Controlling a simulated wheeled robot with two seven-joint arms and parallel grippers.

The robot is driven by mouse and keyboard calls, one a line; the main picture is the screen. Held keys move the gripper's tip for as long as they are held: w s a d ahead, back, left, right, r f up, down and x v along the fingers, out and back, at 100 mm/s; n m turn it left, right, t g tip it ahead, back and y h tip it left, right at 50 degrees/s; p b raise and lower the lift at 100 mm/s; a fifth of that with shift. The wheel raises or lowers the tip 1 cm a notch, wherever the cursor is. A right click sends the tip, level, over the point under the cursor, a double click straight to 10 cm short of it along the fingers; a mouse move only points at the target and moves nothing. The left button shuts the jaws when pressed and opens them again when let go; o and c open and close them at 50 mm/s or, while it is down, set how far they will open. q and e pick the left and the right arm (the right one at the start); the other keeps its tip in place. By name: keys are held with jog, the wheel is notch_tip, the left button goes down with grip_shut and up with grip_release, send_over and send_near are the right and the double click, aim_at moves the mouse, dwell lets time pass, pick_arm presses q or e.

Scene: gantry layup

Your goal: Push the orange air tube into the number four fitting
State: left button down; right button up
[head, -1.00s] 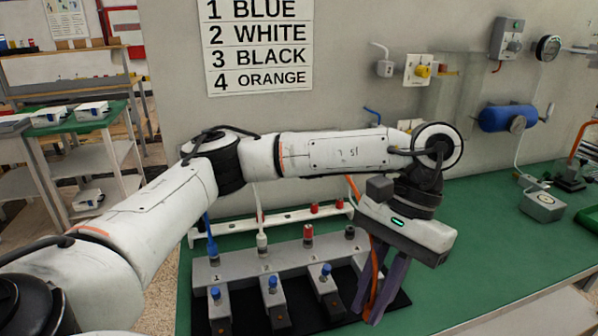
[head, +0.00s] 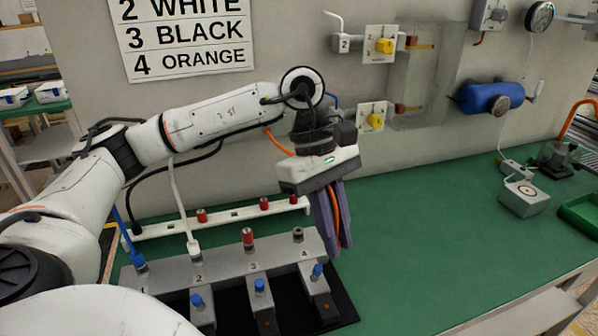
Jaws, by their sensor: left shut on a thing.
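The orange tube (head: 283,143) hangs in a curve from behind my left wrist. My left gripper (head: 338,240) points down with its purple-grey fingers shut on this tube, and orange shows between them. The fingertips are just right of the number four fitting (head: 298,234), a short dark stub at the right end of the grey numbered block (head: 225,262). The tube appears apart from the fitting; its tip is hidden by the fingers. Fitting one holds a blue tube (head: 137,257), fitting two a white tube (head: 193,246), and fitting three has a red top (head: 247,237). My right gripper is not in view.
A white rail (head: 230,216) with red caps stands behind the block, with a black tube (head: 134,200) at its left end. Blue-knobbed valves (head: 259,286) stick out in front. A wall sign (head: 190,45) lists four as orange.

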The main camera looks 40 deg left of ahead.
pick_arm(q)
jog(key=a+r+n+t+y, duration=0.2)
jog(key=a+n, duration=0.3)
jog(key=n, duration=0.6)
jog(key=w+a+r+n+t+y+p, duration=0.1)
jog(key=a+r+n+t+y, duration=0.2)
jog(key=n, duration=0.8)
jog(key=shift+w+a+r+n+y, duration=0.15)
jog(key=shift+a+r+n+y, duration=0.35)
jog(key=shift+a, duration=0.5)
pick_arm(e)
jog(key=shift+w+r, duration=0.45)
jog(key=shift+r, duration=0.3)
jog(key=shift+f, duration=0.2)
